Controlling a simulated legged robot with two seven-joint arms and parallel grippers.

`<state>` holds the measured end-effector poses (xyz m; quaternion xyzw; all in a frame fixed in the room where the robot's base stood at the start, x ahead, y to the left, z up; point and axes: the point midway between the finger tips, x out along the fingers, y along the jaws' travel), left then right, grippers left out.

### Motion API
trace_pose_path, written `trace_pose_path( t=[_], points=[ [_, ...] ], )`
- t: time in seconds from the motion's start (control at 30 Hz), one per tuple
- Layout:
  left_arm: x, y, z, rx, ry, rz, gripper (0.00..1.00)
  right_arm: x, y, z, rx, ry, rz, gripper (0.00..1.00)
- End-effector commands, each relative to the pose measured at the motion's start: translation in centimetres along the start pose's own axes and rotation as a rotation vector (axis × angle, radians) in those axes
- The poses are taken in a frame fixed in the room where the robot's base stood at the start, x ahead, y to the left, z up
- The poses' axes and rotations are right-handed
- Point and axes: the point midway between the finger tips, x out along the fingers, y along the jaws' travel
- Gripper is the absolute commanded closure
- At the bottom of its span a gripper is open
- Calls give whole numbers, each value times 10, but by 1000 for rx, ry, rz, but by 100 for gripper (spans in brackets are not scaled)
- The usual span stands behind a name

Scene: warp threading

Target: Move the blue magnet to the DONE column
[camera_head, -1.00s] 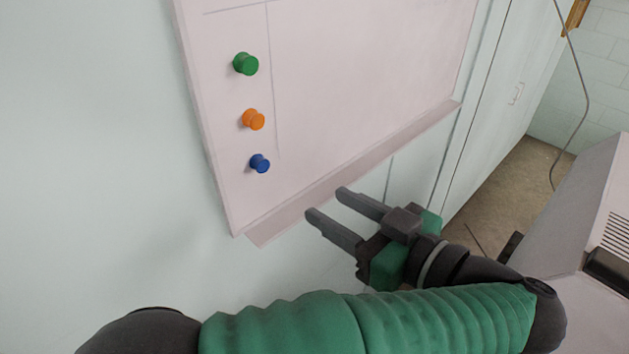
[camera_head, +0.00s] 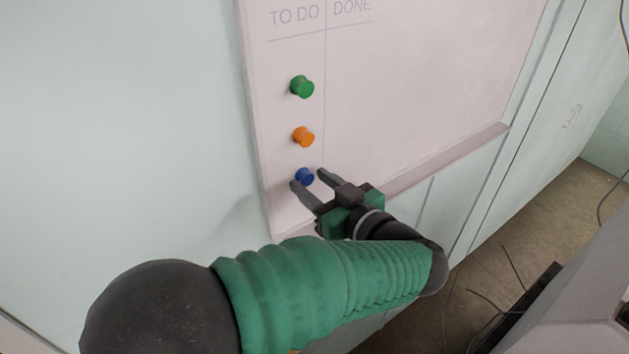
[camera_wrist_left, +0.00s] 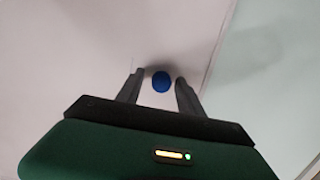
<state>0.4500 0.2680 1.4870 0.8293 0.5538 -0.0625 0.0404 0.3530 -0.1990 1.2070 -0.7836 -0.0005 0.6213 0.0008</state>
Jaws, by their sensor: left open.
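The blue magnet (camera_head: 304,176) is on the whiteboard (camera_head: 420,90), lowest in the TO DO column. The DONE column (camera_head: 352,60) is to its right, past a thin vertical line, and is bare of magnets. My left gripper (camera_head: 309,179) is open, its two fingers pointing at the board with the blue magnet between or just beyond the tips. In the left wrist view the blue magnet (camera_wrist_left: 161,82) shows between the fingertips (camera_wrist_left: 158,78), with gaps on both sides. My right gripper is not in view.
An orange magnet (camera_head: 303,137) and a green magnet (camera_head: 302,87) sit above the blue one in the TO DO column. A ledge (camera_head: 450,160) runs along the board's lower edge. A grey cabinet-like object (camera_head: 580,290) stands at lower right.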

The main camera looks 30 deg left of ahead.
Motion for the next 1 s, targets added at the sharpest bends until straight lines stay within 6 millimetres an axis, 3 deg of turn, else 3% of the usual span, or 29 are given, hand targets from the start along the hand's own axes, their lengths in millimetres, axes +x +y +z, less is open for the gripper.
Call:
trace_pose_path(
  t=[0.07,0.4,1.0],
  points=[
    [0,0,0,0,0,-1,56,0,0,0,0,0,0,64],
    [1,0,0,-1,0,-1,100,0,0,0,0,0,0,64],
    [0,20,-2,0,1,0,100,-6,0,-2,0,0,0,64]
  ],
)
